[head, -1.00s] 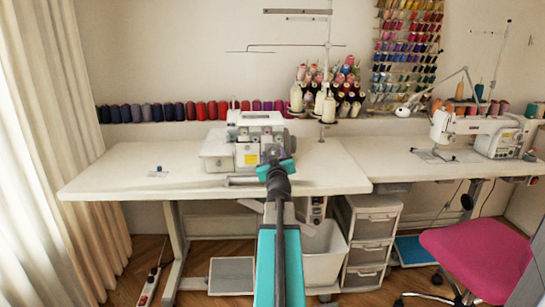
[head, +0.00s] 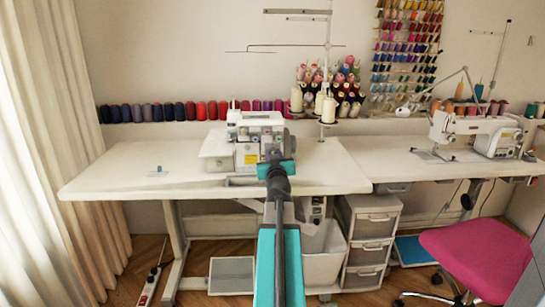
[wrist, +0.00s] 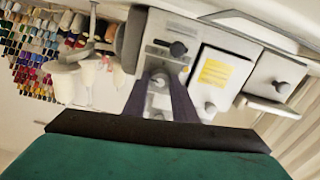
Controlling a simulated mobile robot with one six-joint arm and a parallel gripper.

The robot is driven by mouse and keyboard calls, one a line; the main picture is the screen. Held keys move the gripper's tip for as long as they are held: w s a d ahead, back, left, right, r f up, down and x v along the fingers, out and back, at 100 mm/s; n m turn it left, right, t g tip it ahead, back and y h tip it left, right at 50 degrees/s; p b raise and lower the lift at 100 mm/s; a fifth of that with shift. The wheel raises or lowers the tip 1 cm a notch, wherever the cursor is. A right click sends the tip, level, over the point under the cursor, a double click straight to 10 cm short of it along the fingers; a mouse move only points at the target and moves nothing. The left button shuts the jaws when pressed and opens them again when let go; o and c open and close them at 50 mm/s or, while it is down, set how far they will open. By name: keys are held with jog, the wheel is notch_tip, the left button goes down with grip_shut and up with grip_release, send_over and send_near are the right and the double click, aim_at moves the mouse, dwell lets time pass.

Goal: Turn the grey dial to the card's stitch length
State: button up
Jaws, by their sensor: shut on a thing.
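The white overlock machine (head: 238,150) stands on the white table (head: 115,178), with a row of knobs on its front. My gripper (head: 275,156) is at the machine's front in the head view and hides that part of it. In the wrist view, which is upside down, the dark fingers of my gripper (wrist: 160,76) are closed around the grey dial (wrist: 160,82). Its marks are too small to read. A small card (head: 158,171) stands on the table to the left of the machine. Its writing cannot be read.
Two other knobs (wrist: 178,49) (wrist: 281,87) and a yellow label (wrist: 215,73) are close to my fingers. Thread cones (head: 328,105) stand behind the machine at right. A pink chair (head: 478,255) stands at right.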

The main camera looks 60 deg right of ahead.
jog(key=m, duration=0.4)
jog(key=shift+d+r, duration=0.1)
jog(key=shift+d, duration=0.05)
jog(key=shift+m+p, duration=0.5)
jog(key=shift+m, duration=1.2)
jog(key=o, duration=1.1)
jog(key=shift+c, duration=0.2)
jog(key=shift+a, duration=0.2)
